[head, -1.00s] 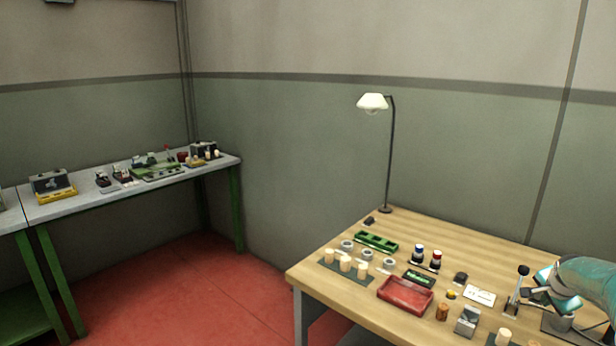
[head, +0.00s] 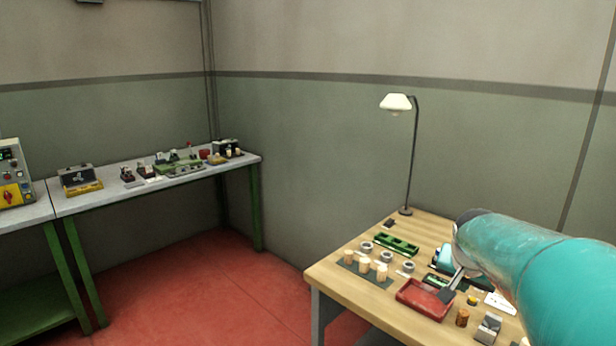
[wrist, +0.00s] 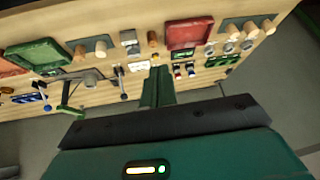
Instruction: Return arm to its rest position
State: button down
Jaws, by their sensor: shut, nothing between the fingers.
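My teal arm reaches in from the right edge of the head view, above the wooden workbench (head: 330,270). My gripper (head: 450,287) appears in front of the red tray (head: 418,300), clear height hard to judge. In the wrist view my gripper's two dark green fingers (wrist: 157,88) are together with nothing between them, pointing towards the bench. Pale cork stoppers (head: 364,265) stand on a dark mat at the left of the bench. They also show at the upper right of the wrist view (wrist: 249,29).
A desk lamp (head: 398,103) stands at the bench's back corner. A green rack (head: 397,245) and several grey rings lie near it. A second bench (head: 110,190) with small items stands along the left wall. The red floor (head: 200,285) between the benches is clear.

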jog(key=s+a+f+n+y, duration=0.1)
jog(key=s+a+n+y, duration=0.2)
jog(key=s+a+n, duration=0.5)
jog(key=s+a, duration=1.2)
jog(key=s, duration=0.1)
jog(key=shift+a, duration=0.4)
jog(key=shift+w, duration=0.1)
